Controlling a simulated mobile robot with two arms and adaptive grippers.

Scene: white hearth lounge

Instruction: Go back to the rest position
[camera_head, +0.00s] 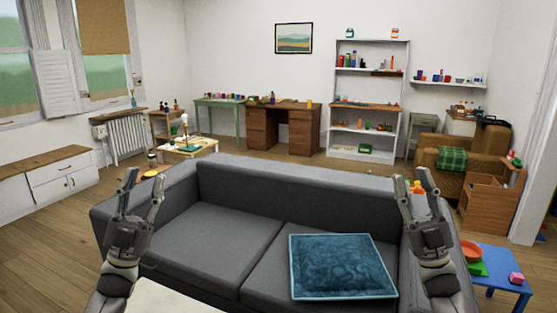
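My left gripper (139,187) is raised at the left, in front of the left end of the grey sofa. Its fingers point up and are spread apart, with nothing between them. My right gripper (415,186) is raised at the right, in front of the sofa's right end. Its fingers also point up and are spread, and it is empty. Both grippers stand at about the same height in the picture.
The grey sofa (205,237) fills the middle, with a blue cushion (340,266) on its seat. A small blue table (503,285) with an orange bowl (472,250) is at the lower right. Desks, a white shelf unit (400,65) and a brown armchair (470,150) stand farther back.

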